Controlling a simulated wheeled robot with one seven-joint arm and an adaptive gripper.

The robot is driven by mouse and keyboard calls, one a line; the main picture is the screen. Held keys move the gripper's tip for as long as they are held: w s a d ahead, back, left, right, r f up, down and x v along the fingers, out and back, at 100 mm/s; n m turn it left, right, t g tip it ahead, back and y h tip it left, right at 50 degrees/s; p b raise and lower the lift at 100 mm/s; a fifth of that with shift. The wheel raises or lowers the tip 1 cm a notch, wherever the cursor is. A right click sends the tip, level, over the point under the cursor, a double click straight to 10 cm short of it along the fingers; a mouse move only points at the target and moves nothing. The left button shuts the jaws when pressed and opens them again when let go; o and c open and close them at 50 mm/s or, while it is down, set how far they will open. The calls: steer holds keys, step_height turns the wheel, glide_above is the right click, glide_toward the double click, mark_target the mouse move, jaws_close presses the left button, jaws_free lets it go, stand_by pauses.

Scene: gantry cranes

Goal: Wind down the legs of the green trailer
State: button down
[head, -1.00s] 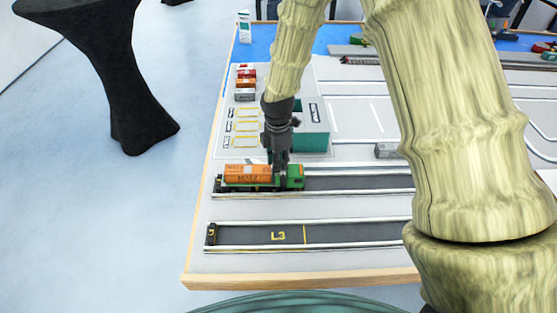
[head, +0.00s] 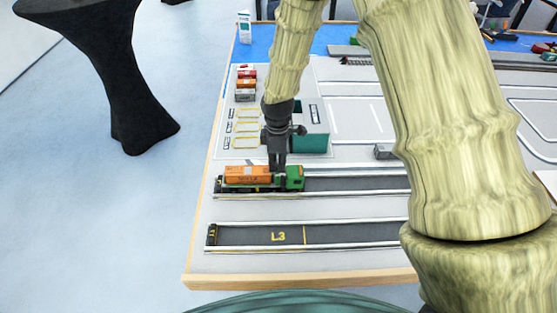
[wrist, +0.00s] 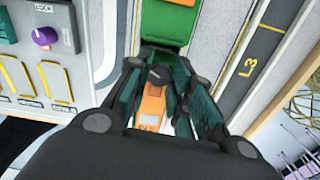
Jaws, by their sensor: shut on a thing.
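The green truck cab (head: 295,177) stands at the right end of an orange container (head: 247,174) on the lane nearer the table's middle. In the wrist view, the green cab (wrist: 168,20) is above and the orange container (wrist: 150,107) is below, partly hidden between my fingers. My gripper (head: 277,167) points down at the gap between cab and container. It is shut on a small dark knob (wrist: 158,73) at the trailer's front end. The trailer's legs are hidden or too small to make out.
A teal box (head: 316,144) stands behind the truck. The L3 lane (head: 350,235) in front is clear. A purple knob (wrist: 45,37) sits on a panel in the wrist view.

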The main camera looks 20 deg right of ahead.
steer(key=m, duration=0.6)
steer(key=shift+s+f+p, duration=0.15)
steer(key=shift+s+p, duration=0.05)
steer(key=shift+p, duration=0.2)
steer(key=m, duration=0.6)
steer(key=shift+m+p, duration=0.35)
steer(key=shift+m, duration=0.05)
steer(key=m+p, duration=0.1)
steer(key=m, duration=0.5)
steer(key=m+p, duration=0.1)
steer(key=m, duration=0.3)
steer(key=shift+w+m, duration=0.1)
steer(key=shift+m, duration=1.5)
